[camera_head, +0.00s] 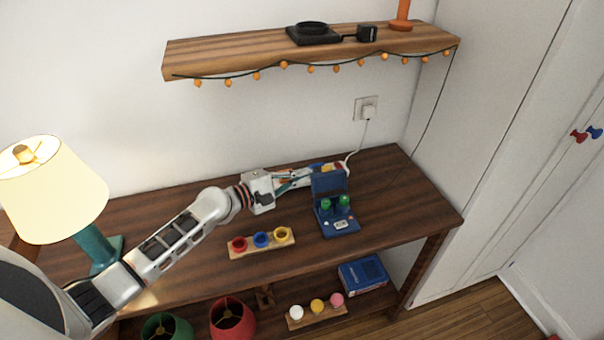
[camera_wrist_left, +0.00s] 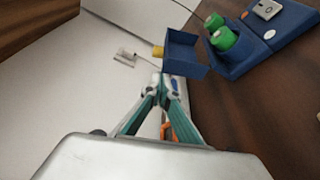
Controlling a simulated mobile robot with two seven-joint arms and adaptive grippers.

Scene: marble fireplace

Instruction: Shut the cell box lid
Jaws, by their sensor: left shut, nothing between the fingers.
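The blue cell box (camera_head: 340,224) stands at the right of the wooden desk with its lid (camera_head: 329,184) raised. Two green cells (camera_head: 326,204) stand upright in it. In the left wrist view the box (camera_wrist_left: 225,70) is at the upper right, and its open lid (camera_wrist_left: 186,52) is just beyond my fingertips. My left gripper (camera_head: 306,180) is shut and empty, at the left of the raised lid. Its teal fingers also show in the left wrist view (camera_wrist_left: 168,82), close to the lid; I cannot tell whether they touch it. My right gripper is not in view.
A wooden holder (camera_head: 262,248) with red, blue and yellow cups stands left of the box. Small coloured things (camera_head: 325,168), partly hidden, lie behind the lid. A lamp (camera_head: 60,195) is at the left. A shelf (camera_head: 240,58) with string lights hangs above.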

